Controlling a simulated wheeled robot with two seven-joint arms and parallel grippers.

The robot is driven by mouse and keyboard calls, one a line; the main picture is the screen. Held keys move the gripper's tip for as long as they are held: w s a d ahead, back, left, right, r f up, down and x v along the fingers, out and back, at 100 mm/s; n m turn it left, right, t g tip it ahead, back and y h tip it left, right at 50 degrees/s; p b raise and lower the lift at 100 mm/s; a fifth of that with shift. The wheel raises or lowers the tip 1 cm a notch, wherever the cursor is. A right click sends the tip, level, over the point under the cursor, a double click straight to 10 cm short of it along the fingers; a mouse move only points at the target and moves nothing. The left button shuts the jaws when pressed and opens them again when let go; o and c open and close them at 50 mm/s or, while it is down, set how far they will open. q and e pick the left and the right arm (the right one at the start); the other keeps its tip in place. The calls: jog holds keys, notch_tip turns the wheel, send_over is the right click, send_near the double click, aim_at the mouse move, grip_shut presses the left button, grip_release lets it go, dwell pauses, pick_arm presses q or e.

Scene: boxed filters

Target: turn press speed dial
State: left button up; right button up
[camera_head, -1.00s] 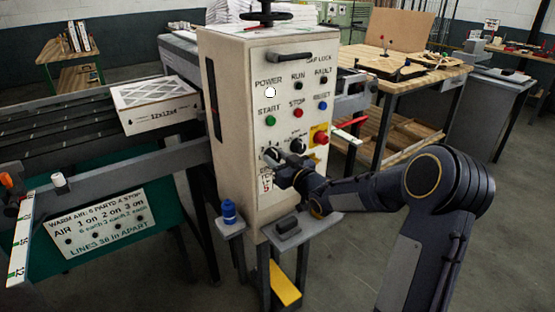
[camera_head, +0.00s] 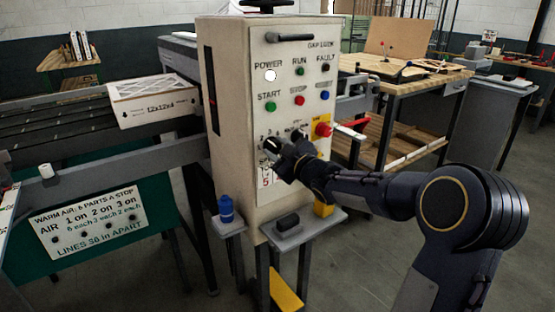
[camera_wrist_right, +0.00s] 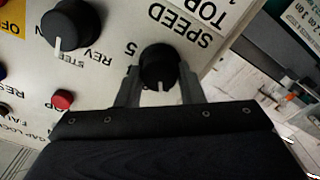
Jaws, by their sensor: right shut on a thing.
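The press speed dial (camera_wrist_right: 158,66) is a round black knob with a white pointer line, on the white panel of the control cabinet (camera_head: 236,120). In the right wrist view it sits by the upside-down SPEED label and a 5, with its white line toward my gripper's palm. My right gripper (camera_wrist_right: 158,82) has one finger on each side of the dial and is shut on it. In the head view my right gripper (camera_head: 273,150) is at the lower left of the panel and mostly hides the dial. My left gripper is not in view.
A second black knob (camera_wrist_right: 70,27) marked REV and STEP is close beside the dial. A red mushroom button (camera_head: 323,129) and the START (camera_head: 270,107), STOP and RESET buttons are nearby. A small shelf (camera_head: 305,229) juts out below. A conveyor with a boxed filter (camera_head: 152,101) stands at left.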

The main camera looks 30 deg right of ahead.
jog(key=shift+n+b, duration=0.75)
jog(key=shift+n, duration=0.25)
jog(key=o, duration=0.9)
jog(key=shift+o, duration=0.2)
jog(key=s, duration=0.7)
jog(key=shift+s+d, duration=0.3)
jog(key=shift+s, duration=0.1)
